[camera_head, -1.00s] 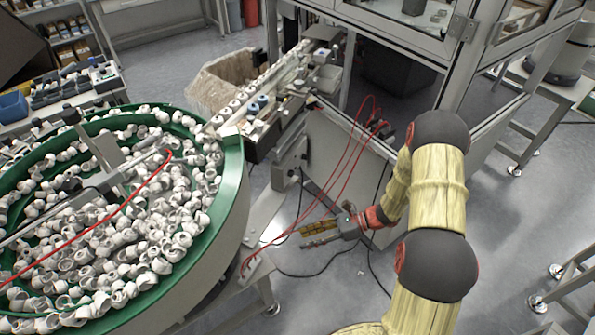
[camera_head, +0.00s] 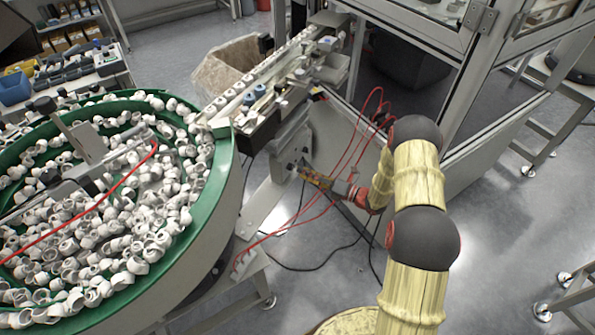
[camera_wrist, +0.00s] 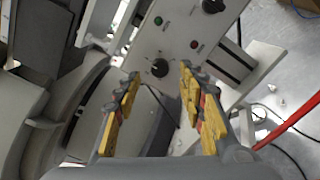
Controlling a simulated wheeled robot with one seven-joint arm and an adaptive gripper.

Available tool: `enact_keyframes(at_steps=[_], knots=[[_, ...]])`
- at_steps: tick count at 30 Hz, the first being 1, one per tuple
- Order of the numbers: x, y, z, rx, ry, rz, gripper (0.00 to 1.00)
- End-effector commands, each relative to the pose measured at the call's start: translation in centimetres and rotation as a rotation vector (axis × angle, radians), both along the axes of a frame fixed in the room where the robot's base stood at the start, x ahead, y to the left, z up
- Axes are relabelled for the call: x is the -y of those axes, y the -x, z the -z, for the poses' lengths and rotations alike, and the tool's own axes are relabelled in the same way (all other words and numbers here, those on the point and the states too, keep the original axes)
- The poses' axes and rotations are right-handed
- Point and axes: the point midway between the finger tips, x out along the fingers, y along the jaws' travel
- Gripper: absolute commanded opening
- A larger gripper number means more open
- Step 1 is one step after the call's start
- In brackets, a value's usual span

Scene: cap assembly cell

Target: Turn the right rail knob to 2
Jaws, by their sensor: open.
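A grey control panel (camera_wrist: 178,30) fills the top middle of the wrist view. A black knob (camera_wrist: 160,68) sits low on it, and a second black knob (camera_wrist: 212,5) is partly cut off at the top edge. The labels are too small to read, so I cannot tell which is the right rail knob. My gripper (camera_wrist: 160,76) is open and empty, its yellow-padded fingers to either side of the lower knob in the picture. Contact is not visible. In the head view my gripper (camera_head: 308,174) is at the panel (camera_head: 288,148) below the rail.
A green button (camera_wrist: 158,20) and a red button (camera_wrist: 194,44) are near the knobs. Red cables (camera_head: 352,165) hang close to my arm. The green-rimmed bowl (camera_head: 228,190) full of white caps stands left. Open floor (camera_head: 490,225) lies right.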

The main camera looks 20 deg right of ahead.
Motion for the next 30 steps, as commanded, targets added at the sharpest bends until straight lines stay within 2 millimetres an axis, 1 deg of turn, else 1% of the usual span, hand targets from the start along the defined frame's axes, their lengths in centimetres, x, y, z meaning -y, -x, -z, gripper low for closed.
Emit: enact_keyframes(at_steps=[1,3,7,12,19,30], knots=[[-0.7,-0.5,0.2,0.002,0.001,-0.003,0.4],[-1.4,-1.2,0.2,0.002,0.002,-0.002,0.4],[-2.3,-2.2,0.1,0.001,0.002,-0.002,0.4],[-2.8,-2.6,0.1,0.0,0.002,0.0,0.4],[-2.8,-2.7,0.0,0.0,0.002,0.0,0.4],[-2.8,-2.7,0.0,0.0,0.002,0.0,0.19]])
